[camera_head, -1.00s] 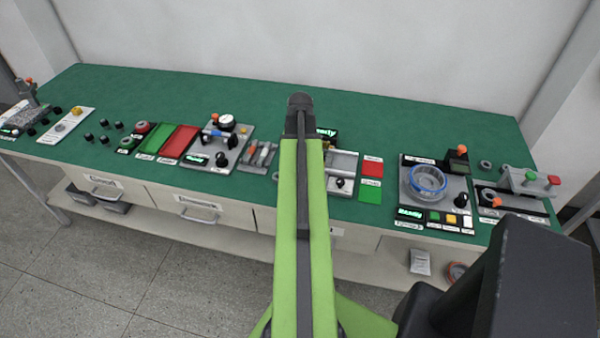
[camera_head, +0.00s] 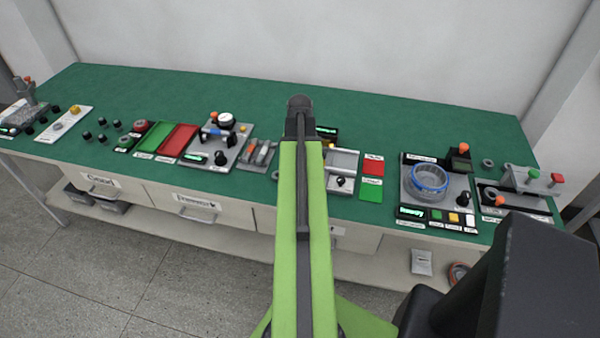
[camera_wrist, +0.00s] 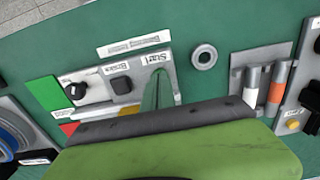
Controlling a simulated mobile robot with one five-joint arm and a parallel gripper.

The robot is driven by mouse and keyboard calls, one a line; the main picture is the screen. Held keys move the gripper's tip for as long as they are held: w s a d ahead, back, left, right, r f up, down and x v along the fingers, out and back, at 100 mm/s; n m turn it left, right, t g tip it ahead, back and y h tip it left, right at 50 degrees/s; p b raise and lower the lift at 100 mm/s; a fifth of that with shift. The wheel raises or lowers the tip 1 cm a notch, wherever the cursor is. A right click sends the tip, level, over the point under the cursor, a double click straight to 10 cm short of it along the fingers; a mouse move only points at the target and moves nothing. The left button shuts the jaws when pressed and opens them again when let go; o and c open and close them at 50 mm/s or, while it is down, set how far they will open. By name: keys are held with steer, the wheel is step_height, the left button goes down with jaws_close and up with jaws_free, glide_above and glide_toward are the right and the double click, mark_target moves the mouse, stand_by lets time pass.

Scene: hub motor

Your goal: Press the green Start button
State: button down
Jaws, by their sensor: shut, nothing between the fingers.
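In the wrist view, a grey panel (camera_wrist: 178,62) carries a "Start" label (camera_wrist: 153,57) and a "Brake" label with a dark square button (camera_wrist: 122,85) under it. My gripper (camera_wrist: 159,74) appears as narrow green fingers, shut and empty, with the tips just below the "Start" label. The green Start button cannot be made out apart from the fingers; they cover that spot. Whether the tips touch the panel cannot be told. In the head view, my arm hides the gripper and much of this station; its grey fixture (camera_head: 345,160) shows right of the arm.
In the wrist view, a black knob (camera_wrist: 77,91) is left of the dark button, a grey ring (camera_wrist: 204,57) lies to the right, and a rack holds white and orange-banded tools (camera_wrist: 276,87). In the head view, a blue-ringed station (camera_head: 428,177) stands right. The table's back (camera_head: 220,95) is clear.

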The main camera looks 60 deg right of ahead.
step_height(320, 180, up, 14)
steer(key=p, duration=1.4)
steer(key=w+a+f+n+b, duration=0.1)
steer(key=w+a+n, duration=0.3)
steer(key=w+a, duration=0.85)
steer(key=w+a+f+n+b, duration=0.1)
steer(key=w+a+n, duration=0.2)
steer(key=w+a, duration=0.9)
steer(key=s+a+n, duration=0.1)
steer(key=a+n, duration=0.2)
steer(key=a, duration=0.9)
steer(key=s+a+f+n, duration=0.1)
steer(key=a+n, duration=0.3)
steer(key=a, duration=0.9)
steer(key=shift+s+a+b, duration=0.25)
steer(key=shift+s+b, duration=0.15)
